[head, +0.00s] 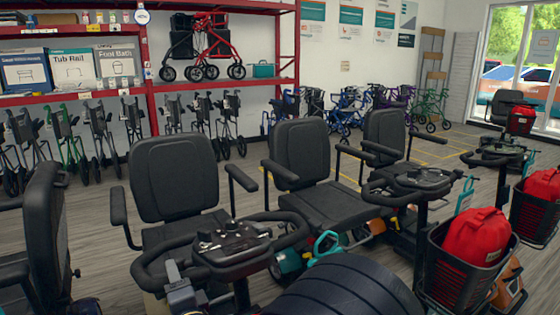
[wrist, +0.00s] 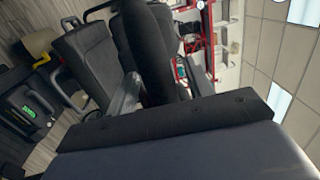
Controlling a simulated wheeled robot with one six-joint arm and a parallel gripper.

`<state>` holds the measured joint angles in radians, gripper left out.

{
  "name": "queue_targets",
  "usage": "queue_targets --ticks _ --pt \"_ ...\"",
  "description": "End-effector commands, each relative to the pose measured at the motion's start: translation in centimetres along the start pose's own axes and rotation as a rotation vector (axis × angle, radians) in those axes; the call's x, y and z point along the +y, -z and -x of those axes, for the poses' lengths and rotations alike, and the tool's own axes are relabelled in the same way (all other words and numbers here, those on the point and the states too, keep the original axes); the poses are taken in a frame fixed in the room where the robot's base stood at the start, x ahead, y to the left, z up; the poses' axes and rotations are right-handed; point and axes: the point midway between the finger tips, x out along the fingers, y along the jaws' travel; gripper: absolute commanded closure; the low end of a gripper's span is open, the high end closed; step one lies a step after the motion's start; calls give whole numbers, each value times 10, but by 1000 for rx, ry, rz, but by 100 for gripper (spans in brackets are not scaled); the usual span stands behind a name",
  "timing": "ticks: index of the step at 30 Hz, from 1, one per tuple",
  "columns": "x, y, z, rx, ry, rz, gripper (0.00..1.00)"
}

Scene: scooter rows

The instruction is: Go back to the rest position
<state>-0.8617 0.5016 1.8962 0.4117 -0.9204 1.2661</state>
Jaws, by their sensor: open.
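I cannot make out my gripper or its fingertips in the head view or the wrist view. The wrist view is strongly tilted. A large dark grey surface with a black edge strip (wrist: 150,122) fills its lower part, very close to the camera. Black scooter seats (wrist: 85,62) show behind it. In the head view the nearest scooter's black handlebar and console (head: 232,243) stand in front of its seat (head: 172,177).
A second scooter seat (head: 303,150) and a third (head: 384,135) stand to the right. A black basket with a red bag (head: 476,234) is at the front right. A dark ribbed shape is at the bottom middle. Red shelving and folded walkers line the back wall. Floor shows between rows.

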Motion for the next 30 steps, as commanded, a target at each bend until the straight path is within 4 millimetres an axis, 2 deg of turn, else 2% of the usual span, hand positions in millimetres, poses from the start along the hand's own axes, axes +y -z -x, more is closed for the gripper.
queue_targets --ticks 3,5,20,21,30 --pt "2 0 -3 19 0 0 51" --pt "2 0 3 31 -1 -2 51" --pt "0 -2 101 30 -2 -1 51" --pt "0 -2 102 32 -2 0 51" --pt "0 1 36 35 -2 0 51"
